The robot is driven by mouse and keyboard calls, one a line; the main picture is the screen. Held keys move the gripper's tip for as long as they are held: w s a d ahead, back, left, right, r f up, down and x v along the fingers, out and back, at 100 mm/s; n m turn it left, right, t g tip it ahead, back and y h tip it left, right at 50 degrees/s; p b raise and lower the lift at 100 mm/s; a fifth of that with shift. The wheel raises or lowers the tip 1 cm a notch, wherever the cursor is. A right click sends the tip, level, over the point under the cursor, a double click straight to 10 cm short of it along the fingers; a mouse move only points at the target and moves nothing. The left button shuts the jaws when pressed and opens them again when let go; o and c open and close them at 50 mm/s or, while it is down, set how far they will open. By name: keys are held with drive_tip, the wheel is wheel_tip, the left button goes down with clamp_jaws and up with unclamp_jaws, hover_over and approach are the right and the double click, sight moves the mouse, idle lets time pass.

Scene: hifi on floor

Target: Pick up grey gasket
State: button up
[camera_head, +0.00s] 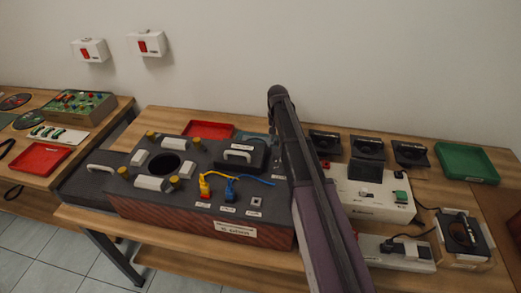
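I cannot make out a grey gasket for certain in the head view. A large dark box (255,228) with red-brown sides stands on the middle table. Its top has a round dark opening (164,166), white blocks, yellow knobs, and a yellow and a blue plug with cables. My arm rises from the bottom edge across the right part of this box and hides what lies behind it. My gripper cannot be seen, so whether it holds anything does not show.
A red tray (208,130) lies behind the box, and a green tray (467,162) at the far right. White devices (370,194) and several black stands fill the right side. A left table holds a green-topped panel (78,105) and another red tray (39,158).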

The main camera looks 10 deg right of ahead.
drive_tip(key=shift+f+b, duration=0.85)
drive_tip(key=shift+f, duration=0.25)
clamp_jaws()
